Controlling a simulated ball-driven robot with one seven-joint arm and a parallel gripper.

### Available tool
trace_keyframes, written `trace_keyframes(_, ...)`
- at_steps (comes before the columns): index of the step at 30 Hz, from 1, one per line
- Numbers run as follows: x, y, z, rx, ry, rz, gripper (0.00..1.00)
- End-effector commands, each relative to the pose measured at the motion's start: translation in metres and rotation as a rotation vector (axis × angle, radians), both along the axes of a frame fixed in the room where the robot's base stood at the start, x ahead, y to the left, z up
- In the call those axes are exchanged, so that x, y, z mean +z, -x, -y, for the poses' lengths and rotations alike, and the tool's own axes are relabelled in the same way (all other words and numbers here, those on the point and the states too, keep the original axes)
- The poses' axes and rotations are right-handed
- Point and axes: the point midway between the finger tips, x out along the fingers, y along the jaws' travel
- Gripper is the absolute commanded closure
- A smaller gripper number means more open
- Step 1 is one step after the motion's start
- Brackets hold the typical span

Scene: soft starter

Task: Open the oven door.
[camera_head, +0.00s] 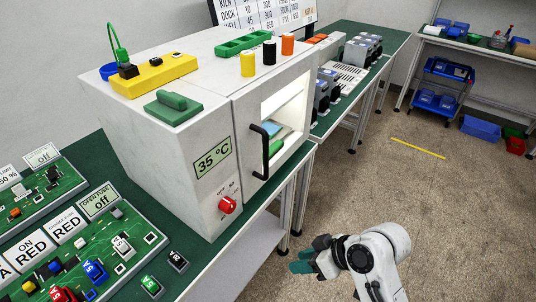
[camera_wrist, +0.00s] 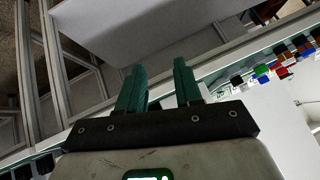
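The white oven (camera_head: 165,130) stands on the green bench, its front facing right. Its door (camera_head: 246,122) looks shut, with a lit window (camera_head: 285,105) showing a blue and a green thing behind it. A black upright bar handle (camera_head: 258,152) is on the door's left side. My gripper (camera_head: 302,262) is low over the floor, in front of and below the oven, apart from the handle. Its two teal fingers also show in the wrist view (camera_wrist: 158,75), spread apart with nothing between them. The handle is not recognisable in the wrist view.
A red knob (camera_head: 228,205) and a 35 °C display (camera_head: 213,158) are left of the door. Green circuit boards (camera_head: 85,245) lie at the front left. Bench legs (camera_head: 285,225) stand near my gripper. The floor (camera_head: 410,185) to the right is open.

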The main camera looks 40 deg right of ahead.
Motion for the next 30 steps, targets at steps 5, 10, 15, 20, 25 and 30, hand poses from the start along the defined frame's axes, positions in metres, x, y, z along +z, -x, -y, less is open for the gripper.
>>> trace_keyframes(5,0.07,-0.065,0.03,0.058,-0.096,0.421,0.65)
trace_keyframes(10,0.138,-0.092,0.061,0.079,-0.118,0.747,0.65)
trace_keyframes(15,0.173,-0.098,0.077,0.081,-0.116,0.905,0.65)
trace_keyframes(20,0.18,-0.105,0.074,0.085,-0.118,0.93,0.65)
trace_keyframes(25,0.181,-0.128,0.059,0.087,-0.121,0.926,0.65)
trace_keyframes(30,0.181,-0.155,0.043,0.086,-0.12,0.925,0.65)
